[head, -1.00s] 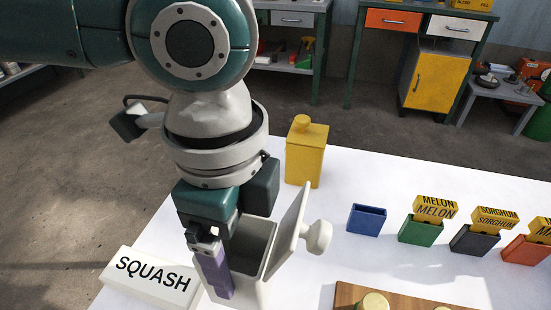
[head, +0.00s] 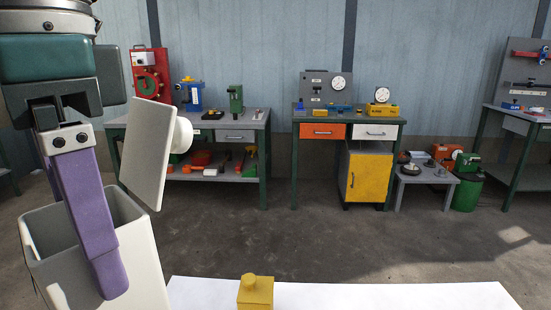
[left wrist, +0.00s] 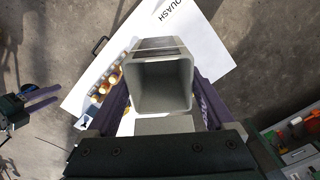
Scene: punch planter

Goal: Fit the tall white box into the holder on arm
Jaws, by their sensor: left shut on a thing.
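The tall white box (head: 142,255) is hollow and open at the top, at the lower left of the head view. Its lid (head: 147,150), a white plate with a round knob, stands swung open to the right. My left gripper (head: 108,265) is shut on the box, with a purple finger against its near side. In the left wrist view the box (left wrist: 163,87) shows its open, empty mouth between the two purple fingers. My right gripper (left wrist: 42,99) shows at the left of that view, fingers apart and empty. I cannot make out a holder on an arm.

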